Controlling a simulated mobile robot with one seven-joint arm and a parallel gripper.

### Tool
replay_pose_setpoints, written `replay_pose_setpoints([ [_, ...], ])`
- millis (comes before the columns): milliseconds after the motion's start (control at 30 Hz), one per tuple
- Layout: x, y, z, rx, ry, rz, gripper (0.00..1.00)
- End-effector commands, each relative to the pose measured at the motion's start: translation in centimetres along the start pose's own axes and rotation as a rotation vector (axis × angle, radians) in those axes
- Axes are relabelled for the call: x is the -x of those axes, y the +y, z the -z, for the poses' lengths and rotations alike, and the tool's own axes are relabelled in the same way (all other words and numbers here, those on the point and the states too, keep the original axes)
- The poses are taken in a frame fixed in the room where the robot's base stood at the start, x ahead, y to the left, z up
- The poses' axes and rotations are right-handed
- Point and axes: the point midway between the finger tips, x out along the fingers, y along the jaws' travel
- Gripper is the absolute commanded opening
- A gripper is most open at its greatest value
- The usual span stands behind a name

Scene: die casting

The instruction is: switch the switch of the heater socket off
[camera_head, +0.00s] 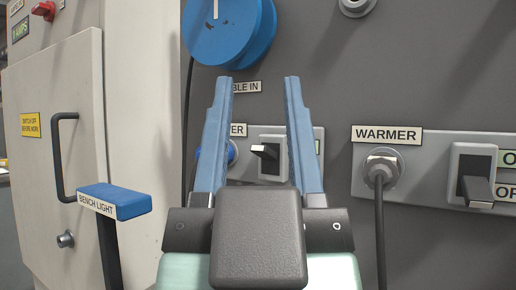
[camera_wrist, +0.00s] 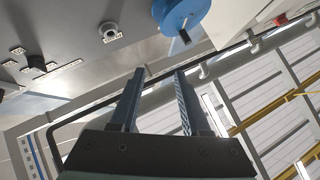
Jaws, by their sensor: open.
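My gripper (camera_head: 258,79) is open and empty, its two blue fingers pointing up in front of the wall panel. Between the fingers, farther back, is a switch (camera_head: 265,151) with a black lever in a grey frame. The label beside it (camera_head: 238,130) is partly covered by my left finger; only its end "ER" reads. A blue plug (camera_head: 232,152) shows beside the switch, mostly behind that finger. My right finger covers the switch's position labels, so I cannot tell whether it is on or off. In the wrist view, my gripper (camera_wrist: 160,71) shows no contact with anything.
A WARMER socket (camera_head: 382,168) with a plugged grey cable and its own switch (camera_head: 476,190) is at right. At left are a cabinet door with a handle (camera_head: 58,155) and a blue BENCH LIGHT piece (camera_head: 115,200).

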Motion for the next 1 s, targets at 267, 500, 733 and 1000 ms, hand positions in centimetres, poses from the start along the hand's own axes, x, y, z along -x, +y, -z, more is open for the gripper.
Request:
replay_pose_setpoints([
  [267, -2.4, -0.2, -0.2, -0.011, -0.069, -0.007, 0.00],
  [500, -6.8, -0.6, -2.0, -0.037, -0.252, -0.037, 0.00],
  [733, -9.9, -1.1, -3.9, -0.058, -0.434, -0.075, 0.00],
  [1000, -12.5, -1.6, -5.8, -0.073, -0.643, -0.132, 0.00],
])
